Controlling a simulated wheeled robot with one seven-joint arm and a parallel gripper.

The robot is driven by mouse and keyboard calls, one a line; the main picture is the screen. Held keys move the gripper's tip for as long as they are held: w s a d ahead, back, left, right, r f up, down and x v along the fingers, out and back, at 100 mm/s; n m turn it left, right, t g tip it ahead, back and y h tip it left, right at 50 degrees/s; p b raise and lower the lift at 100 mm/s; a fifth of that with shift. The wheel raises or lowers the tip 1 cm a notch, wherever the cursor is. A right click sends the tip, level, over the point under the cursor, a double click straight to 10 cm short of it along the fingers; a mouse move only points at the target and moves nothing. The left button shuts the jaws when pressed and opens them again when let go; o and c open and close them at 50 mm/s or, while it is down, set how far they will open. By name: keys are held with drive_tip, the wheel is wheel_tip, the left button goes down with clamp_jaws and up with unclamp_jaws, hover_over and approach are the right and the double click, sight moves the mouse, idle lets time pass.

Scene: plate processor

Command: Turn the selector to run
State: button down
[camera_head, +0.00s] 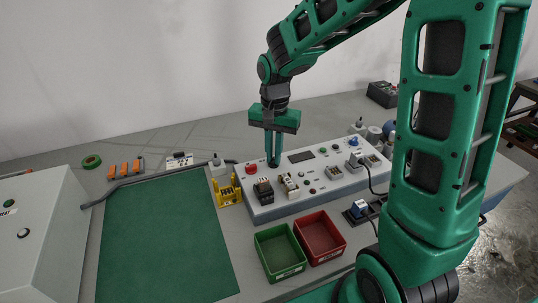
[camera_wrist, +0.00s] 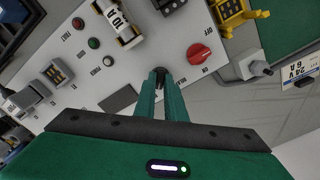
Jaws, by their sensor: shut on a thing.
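The selector, a small black knob (camera_wrist: 160,71), shows in the wrist view at the fingertips. It stands on the light grey control panel (camera_head: 262,208). My gripper (camera_head: 273,163) points down onto the panel's back left part in the head view. In the wrist view my gripper (camera_wrist: 161,79) has its two green fingers close together, shut on the knob. The fingers hide most of the knob, so its pointer and its run mark cannot be made out.
A red rotary switch (camera_wrist: 200,53) marked OFF and ON sits close beside the fingers. A dark display (camera_head: 301,156), push buttons and plugged modules are also on the panel. Green (camera_head: 260,238) and red (camera_head: 303,224) bins stand in front, and a yellow holder (camera_head: 239,193) stands left.

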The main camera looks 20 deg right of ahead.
sight(273, 159)
drive_tip(key=shift+a, duration=0.1)
drive_tip(key=c, duration=1.8)
unclamp_jaws()
drive_tip(key=shift+r, duration=0.15)
wheel_tip(273, 159, up, 10)
drive_tip(key=shift+r, duration=0.25)
